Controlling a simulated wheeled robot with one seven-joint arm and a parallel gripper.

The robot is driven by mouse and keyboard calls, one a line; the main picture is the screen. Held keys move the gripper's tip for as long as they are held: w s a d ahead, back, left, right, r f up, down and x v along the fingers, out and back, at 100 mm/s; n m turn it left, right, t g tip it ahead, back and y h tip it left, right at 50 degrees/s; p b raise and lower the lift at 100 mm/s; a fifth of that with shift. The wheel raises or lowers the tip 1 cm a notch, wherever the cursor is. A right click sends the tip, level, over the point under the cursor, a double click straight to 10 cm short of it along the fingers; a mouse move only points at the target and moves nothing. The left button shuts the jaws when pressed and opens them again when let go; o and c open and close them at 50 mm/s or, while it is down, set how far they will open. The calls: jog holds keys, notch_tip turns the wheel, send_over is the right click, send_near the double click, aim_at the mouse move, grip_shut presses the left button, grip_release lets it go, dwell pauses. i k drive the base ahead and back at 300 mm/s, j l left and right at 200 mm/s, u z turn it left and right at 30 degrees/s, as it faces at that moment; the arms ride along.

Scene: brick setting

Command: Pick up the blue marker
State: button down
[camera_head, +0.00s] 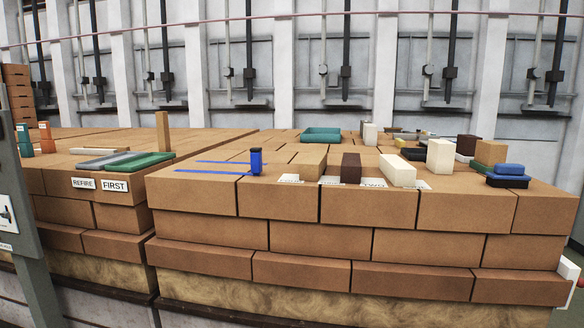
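A small blue upright cylinder (256,162), with darker parts, stands near the front left edge of the nearer brick stack (300,238); it looks like the blue marker, but it is too small to be sure. Thin blue strips (212,171) lie flat on the brick top to its left. My gripper does not show in this view, and nothing is seen touching the cylinder.
A tan block (313,164), a dark brown block (350,166) and a cream block (397,170) stand to its right, by paper labels. A grey post (36,230) stands at left.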

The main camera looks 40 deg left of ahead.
aim_at(256, 155)
jog(key=u, duration=2.4)
